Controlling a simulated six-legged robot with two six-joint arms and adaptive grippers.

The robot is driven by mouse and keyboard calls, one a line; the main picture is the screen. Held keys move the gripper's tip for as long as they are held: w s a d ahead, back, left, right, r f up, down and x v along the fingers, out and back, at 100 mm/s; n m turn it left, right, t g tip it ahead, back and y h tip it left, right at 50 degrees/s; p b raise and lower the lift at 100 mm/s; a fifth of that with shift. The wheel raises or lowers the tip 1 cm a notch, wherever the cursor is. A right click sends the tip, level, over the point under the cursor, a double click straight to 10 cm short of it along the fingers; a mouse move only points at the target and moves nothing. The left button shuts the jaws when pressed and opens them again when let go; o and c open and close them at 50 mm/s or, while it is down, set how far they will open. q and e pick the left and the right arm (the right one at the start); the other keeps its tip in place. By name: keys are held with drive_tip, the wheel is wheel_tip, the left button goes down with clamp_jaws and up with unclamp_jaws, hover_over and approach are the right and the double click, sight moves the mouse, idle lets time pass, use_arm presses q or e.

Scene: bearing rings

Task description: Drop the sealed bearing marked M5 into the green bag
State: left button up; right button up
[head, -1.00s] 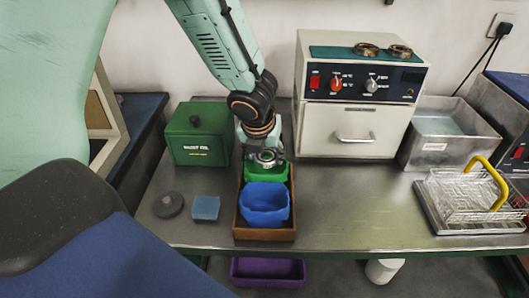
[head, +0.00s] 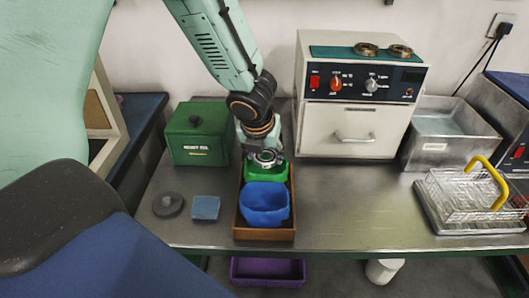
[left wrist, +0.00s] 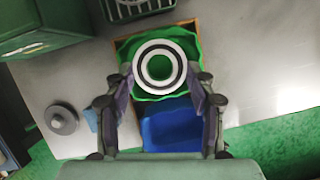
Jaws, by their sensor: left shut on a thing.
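My left gripper (head: 265,157) is shut on a ring-shaped bearing, light metal with a dark band, which shows best in the left wrist view (left wrist: 143,67). No marking on it is legible. The green bag (head: 281,173) stands open in the back part of a brown tray, directly beneath the bearing. In the left wrist view the bag's green rim (left wrist: 124,50) shows around the ring, and green shows through its hole. The bearing looks level and above the bag; its exact height is unclear. My right gripper is not in view.
A blue bag (head: 265,203) fills the front of the brown tray (head: 264,235). Two other bearing rings (head: 367,49) (head: 400,51) lie on the white oven (head: 350,125). A green box (head: 198,140), grey disc (head: 168,205) and blue block (head: 206,208) stand left. Bench is clear right of the tray.

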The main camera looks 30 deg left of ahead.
use_arm(q)
drive_tip(key=shift+f+b, duration=0.35)
drive_tip(key=shift+f, duration=0.05)
idle(0.4)
idle(0.6)
drive_tip(key=o, duration=1.2)
wheel_tip(320, 180, up, 8)
drive_tip(key=p, duration=0.8)
drive_tip(key=shift+f, duration=0.15)
wheel_tip(320, 180, down, 8)
drive_tip(key=b, duration=0.8)
